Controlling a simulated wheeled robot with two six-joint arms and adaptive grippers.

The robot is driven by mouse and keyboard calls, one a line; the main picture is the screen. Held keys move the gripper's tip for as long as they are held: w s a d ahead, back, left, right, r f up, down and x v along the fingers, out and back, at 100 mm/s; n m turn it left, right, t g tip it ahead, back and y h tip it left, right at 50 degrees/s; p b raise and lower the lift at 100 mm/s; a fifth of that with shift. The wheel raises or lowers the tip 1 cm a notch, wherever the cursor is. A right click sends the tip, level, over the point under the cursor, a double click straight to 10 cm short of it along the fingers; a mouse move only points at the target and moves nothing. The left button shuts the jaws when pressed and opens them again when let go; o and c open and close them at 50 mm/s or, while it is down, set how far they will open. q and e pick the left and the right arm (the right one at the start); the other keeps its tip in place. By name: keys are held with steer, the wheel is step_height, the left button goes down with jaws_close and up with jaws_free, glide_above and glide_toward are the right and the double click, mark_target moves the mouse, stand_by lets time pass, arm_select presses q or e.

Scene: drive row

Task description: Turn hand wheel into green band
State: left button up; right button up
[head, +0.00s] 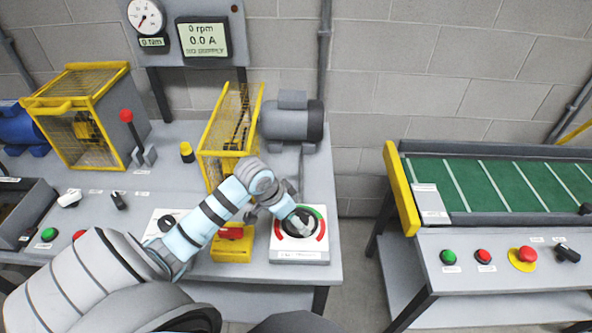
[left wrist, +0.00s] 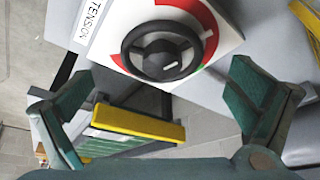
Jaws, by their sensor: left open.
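The black hand wheel (left wrist: 163,52) sits on a white panel (left wrist: 228,38) labelled TENSION, with a red arc around part of it in the left wrist view. In the head view the panel (head: 298,255) stands at the bench's right end, with green and red arcs; my gripper partly covers the wheel (head: 297,228). My left gripper (left wrist: 160,80) is open, its fingers either side of the wheel in view; contact is not visible. My right gripper is out of view.
A yellow box (head: 232,245) stands just left of the panel. A yellow mesh guard (head: 222,135) and a grey motor (head: 292,120) are behind. A gap separates this bench from the green conveyor (head: 500,185) at right. A display (head: 204,40) reads 0 rpm.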

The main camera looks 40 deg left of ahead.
mark_target(301, 218)
arm_select(q)
steer(key=w+f, duration=0.3)
steer(key=f, duration=0.1)
steer(key=shift+w+d, duration=0.25)
steer(key=shift+w, duration=0.05)
steer(key=shift+s+r, duration=0.35)
steer(key=shift+s, duration=0.15)
steer(key=c, duration=1.4)
steer(key=shift+o, duration=0.2)
steer(key=shift+s, duration=0.15)
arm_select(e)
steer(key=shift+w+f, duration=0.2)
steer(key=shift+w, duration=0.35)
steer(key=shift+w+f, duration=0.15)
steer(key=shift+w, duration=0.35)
arm_select(q)
steer(key=shift+o, duration=0.8)
steer(key=shift+d+f, duration=0.15)
steer(key=shift+f, duration=0.05)
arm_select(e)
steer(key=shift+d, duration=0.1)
